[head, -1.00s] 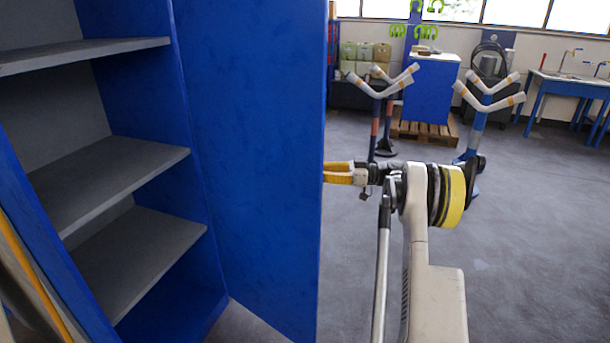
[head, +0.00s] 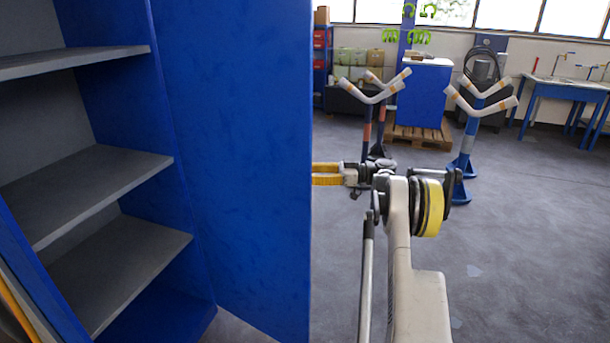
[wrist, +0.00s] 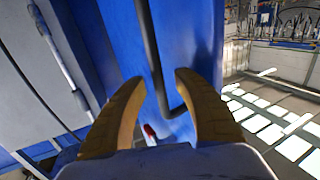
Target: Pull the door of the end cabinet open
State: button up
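The blue cabinet door (head: 240,150) stands wide open in the head view, its inner face toward me, beside the cabinet (head: 175,150) with grey shelves (head: 95,185). My gripper (head: 327,174) is at the door's free edge, its yellow fingertips partly hidden behind it. In the wrist view, the fingers of my gripper (wrist: 161,82) are spread apart. A dark bar handle (wrist: 150,45) on the blue door panel (wrist: 190,35) runs between them and bends at its lower end. I see no finger clearly pressing on the handle.
A grey panel with a light bar handle (wrist: 60,55) is at the left in the wrist view. Two blue stands with white forked tops (head: 484,100) (head: 372,95), a pallet (head: 418,135) and a blue workbench (head: 560,90) are farther back. Grey floor (head: 520,230) at right is clear.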

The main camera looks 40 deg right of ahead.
jog(key=shift+w+a, duration=0.2)
jog(key=shift+s, duration=0.1)
jog(key=v, duration=1.2)
